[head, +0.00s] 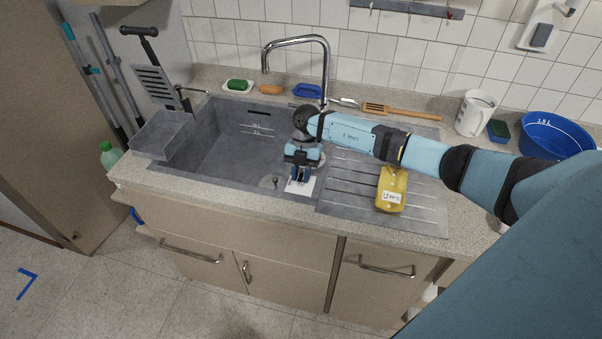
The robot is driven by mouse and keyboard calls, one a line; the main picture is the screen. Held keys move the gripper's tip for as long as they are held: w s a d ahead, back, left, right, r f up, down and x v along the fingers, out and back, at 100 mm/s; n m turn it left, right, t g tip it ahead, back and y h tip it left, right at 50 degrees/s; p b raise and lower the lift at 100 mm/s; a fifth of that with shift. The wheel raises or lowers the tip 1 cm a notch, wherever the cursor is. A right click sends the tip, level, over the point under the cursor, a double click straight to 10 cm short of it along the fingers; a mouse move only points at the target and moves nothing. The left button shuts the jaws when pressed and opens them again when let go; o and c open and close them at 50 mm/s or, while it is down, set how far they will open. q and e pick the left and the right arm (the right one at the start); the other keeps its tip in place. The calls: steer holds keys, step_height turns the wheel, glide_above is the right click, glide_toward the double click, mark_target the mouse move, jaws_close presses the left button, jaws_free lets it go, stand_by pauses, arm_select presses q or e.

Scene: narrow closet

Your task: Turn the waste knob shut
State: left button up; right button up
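My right gripper (300,179) points down at the front right corner of the grey sink (215,143), just left of the ridged drainboard (375,180). Its fingertips are over a small white plate (300,187) on the sink's rim. The waste knob cannot be made out; the gripper may be hiding it. The fingers are too small and dark to tell whether they are open or shut on anything. A small round fitting (270,182) shows in the sink left of the gripper. My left gripper is out of view.
A yellow labelled object (391,190) lies on the drainboard. The tap (325,75) stands behind the sink. A wooden spatula (400,112), white jug (475,113) and blue basin (553,136) are along the back.

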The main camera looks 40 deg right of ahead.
jaws_close()
